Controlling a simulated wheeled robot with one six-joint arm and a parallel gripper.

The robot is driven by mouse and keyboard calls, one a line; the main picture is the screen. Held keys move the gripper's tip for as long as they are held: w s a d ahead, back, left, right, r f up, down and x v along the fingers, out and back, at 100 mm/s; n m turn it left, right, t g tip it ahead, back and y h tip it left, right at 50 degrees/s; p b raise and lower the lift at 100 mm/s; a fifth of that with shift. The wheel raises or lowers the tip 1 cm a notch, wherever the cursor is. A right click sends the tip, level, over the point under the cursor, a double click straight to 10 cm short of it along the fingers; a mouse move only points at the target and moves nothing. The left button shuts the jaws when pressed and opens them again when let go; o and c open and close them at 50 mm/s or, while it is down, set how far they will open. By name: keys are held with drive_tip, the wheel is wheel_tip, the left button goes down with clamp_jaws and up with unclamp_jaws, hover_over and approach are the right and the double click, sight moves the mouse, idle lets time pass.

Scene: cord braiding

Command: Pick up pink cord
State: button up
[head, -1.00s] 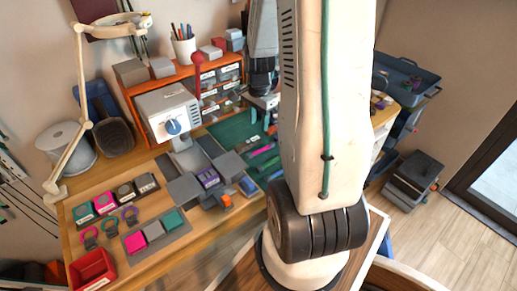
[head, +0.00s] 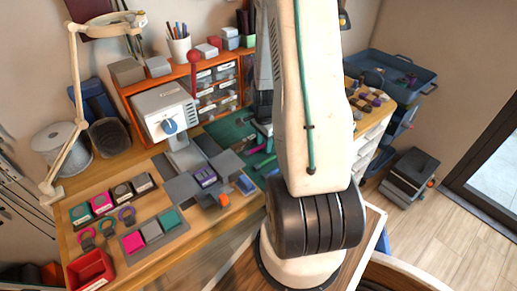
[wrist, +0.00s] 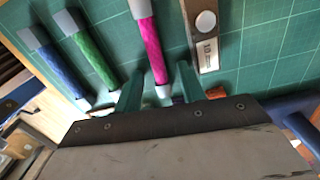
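The pink cord (wrist: 152,48) lies on the green cutting mat (wrist: 245,75) in the wrist view, with grey end caps. My gripper (wrist: 157,78) is open, with one green finger on each side of the cord's near part. A gap shows between the cord and each finger. I cannot tell how high the fingertips are above the mat. In the head view my arm hides most of the gripper and part of the mat (head: 228,130).
A green cord (wrist: 92,52) and a blue cord (wrist: 60,68) lie left of the pink one. A metal bar with a round knob (wrist: 205,25) lies close on the right. In the head view, an orange drawer rack (head: 127,98) stands behind the mat.

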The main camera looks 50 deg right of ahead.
clamp_jaws()
